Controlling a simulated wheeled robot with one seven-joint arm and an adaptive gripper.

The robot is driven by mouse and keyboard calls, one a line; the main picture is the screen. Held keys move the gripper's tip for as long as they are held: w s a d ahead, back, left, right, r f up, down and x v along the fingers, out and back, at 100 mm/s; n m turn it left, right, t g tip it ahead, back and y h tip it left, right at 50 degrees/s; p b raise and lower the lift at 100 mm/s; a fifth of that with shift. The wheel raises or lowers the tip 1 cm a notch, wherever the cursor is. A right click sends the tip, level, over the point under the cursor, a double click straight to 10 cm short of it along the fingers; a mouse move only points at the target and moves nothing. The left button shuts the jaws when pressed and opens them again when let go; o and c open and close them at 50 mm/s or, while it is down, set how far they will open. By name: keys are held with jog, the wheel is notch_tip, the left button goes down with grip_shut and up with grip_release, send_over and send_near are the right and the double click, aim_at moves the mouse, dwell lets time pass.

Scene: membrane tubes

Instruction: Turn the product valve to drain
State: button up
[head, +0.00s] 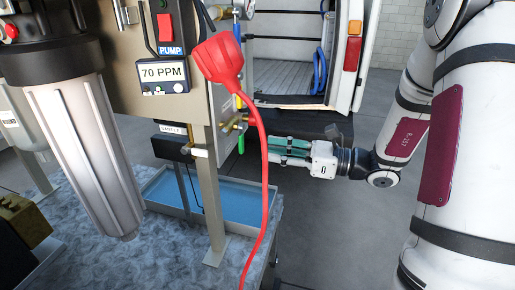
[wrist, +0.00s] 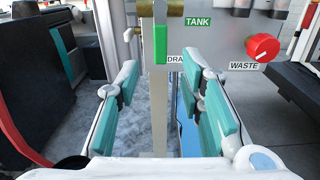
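In the head view a small green handle (head: 241,141) shows at the panel's right edge, below a brass valve (head: 234,122). My gripper (wrist: 160,82) is open and empty, its teal fingers spread left and right below the handle in the picture. In the head view my gripper (head: 270,150) points left toward the panel, apart from the handle.
A red WASTE knob (wrist: 263,47) sits right of the handle. A metal post (wrist: 160,115) stands beyond my fingers. A red plug and cord (head: 219,60) hang in front of the panel (head: 125,50). A blue tray (head: 187,205) lies below. The floor on the right is clear.

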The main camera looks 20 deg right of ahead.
jog(key=shift+v, duration=2.8)
jog(key=s+a+r+n+g+h, duration=0.2)
jog(key=s+a+n+g+h, duration=0.3)
jog(key=s+a+n+g, duration=0.65)
jog(key=s+d+r+n+t+h, duration=0.3)
jog(key=s+r+n+t+h, duration=0.2)
jog(key=n+h, duration=0.4)
jog(key=s+n+t, duration=0.1)
jog(key=n, duration=0.4)
jog(key=shift+s+r+h, duration=0.2)
jog(key=shift+s+h, duration=0.1)
